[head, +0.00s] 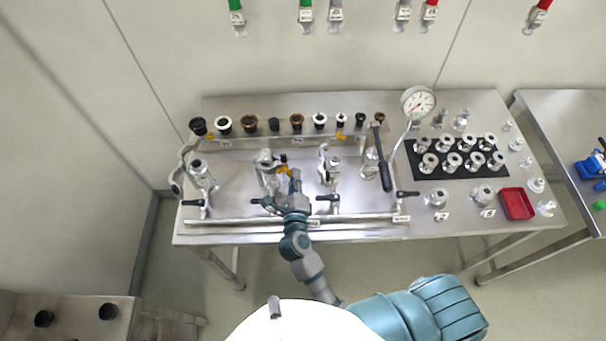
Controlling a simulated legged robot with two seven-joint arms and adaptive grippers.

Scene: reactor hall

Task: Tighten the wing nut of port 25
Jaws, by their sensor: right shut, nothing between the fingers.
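A steel manifold with several upright port fittings stands on the bench. The second port fitting from the left (265,160) has clamp-like metal parts around its top. My right gripper (283,178) is shut and empty just right of this fitting, beside a small yellow part. I cannot tell whether the fingers touch the fitting. Other port fittings stand at the left (202,174), to the right (330,166) and farther right (370,158). The port numbers are too small to read, so I cannot tell which is port 25. The wing nut cannot be made out. My left gripper is out of view.
A pressure gauge (418,102) rises at the right, near a long black handle (385,176). Black-handled valves line the front pipe (270,219). Dark and white caps line the back rail (258,137). A black mat (433,175) with fittings and a red tray (516,204) lie right.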

